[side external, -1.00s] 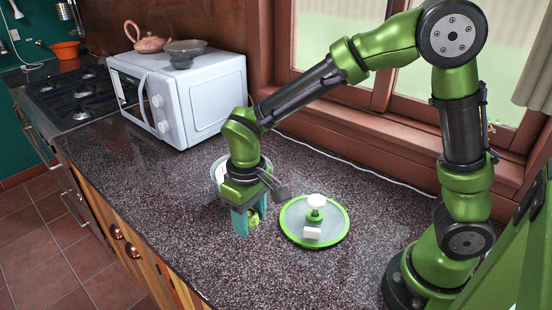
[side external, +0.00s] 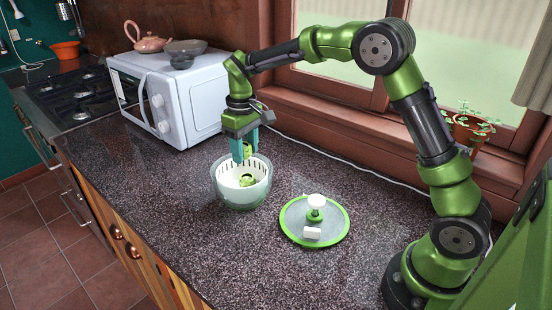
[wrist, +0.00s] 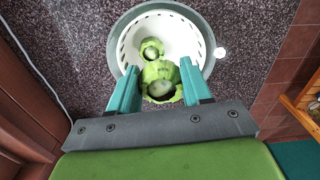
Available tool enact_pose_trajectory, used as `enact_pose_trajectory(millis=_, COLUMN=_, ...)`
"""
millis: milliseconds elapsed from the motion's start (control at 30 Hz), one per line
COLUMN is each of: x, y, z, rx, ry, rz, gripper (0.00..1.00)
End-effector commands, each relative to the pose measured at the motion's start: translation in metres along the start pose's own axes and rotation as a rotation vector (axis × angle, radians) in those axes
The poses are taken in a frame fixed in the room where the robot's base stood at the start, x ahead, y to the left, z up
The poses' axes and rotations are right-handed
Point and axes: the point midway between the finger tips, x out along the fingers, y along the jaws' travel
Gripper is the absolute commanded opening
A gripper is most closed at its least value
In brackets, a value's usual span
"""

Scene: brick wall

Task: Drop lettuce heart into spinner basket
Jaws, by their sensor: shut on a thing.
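My gripper (side external: 244,153) is shut on a green lettuce heart (side external: 247,148) and holds it above the white spinner basket (side external: 229,182). In the wrist view the held lettuce heart (wrist: 161,72) sits between the two teal fingers of my gripper (wrist: 159,68), over the near part of the basket (wrist: 186,38). A second green lettuce piece (side external: 247,180) lies inside the basket, and it also shows in the wrist view (wrist: 152,48). The basket sits in a clear bowl (side external: 243,203) on the counter. The held heart's underside is partly hidden.
The green-rimmed spinner lid (side external: 292,227) with a white knob lies on the counter (side external: 180,220) right of the bowl. A white microwave (side external: 180,95) stands behind left. A white cable runs along the window side. The front counter is clear.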

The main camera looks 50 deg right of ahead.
Motion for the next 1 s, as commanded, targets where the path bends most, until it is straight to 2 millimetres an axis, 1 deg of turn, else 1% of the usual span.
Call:
enact_pose_trajectory(millis=33, x=-0.001, y=0.009, z=-0.004, rx=0.004, ry=0.000, rz=-0.001, gripper=0.19)
enact_pose_trajectory(millis=100, x=-0.002, y=0.016, z=-0.007, rx=0.002, ry=0.000, rz=-0.002, gripper=0.19)
enact_pose_trajectory(millis=200, x=0.002, y=0.020, z=-0.009, rx=0.000, ry=-0.001, rz=-0.002, gripper=0.19)
enact_pose_trajectory(millis=267, x=0.006, y=0.021, z=-0.009, rx=-0.001, ry=-0.002, rz=-0.002, gripper=0.19)
enact_pose_trajectory(millis=500, x=0.035, y=0.020, z=-0.008, rx=0.000, ry=-0.003, rz=-0.002, gripper=0.19)
enact_pose_trajectory(millis=700, x=0.052, y=0.020, z=-0.009, rx=-0.001, ry=-0.001, rz=-0.001, gripper=0.19)
enact_pose_trajectory(millis=800, x=0.056, y=0.019, z=-0.008, rx=0.000, ry=-0.001, rz=-0.002, gripper=0.19)
enact_pose_trajectory(millis=1000, x=0.057, y=0.019, z=-0.009, rx=0.000, ry=0.000, rz=-0.002, gripper=0.19)
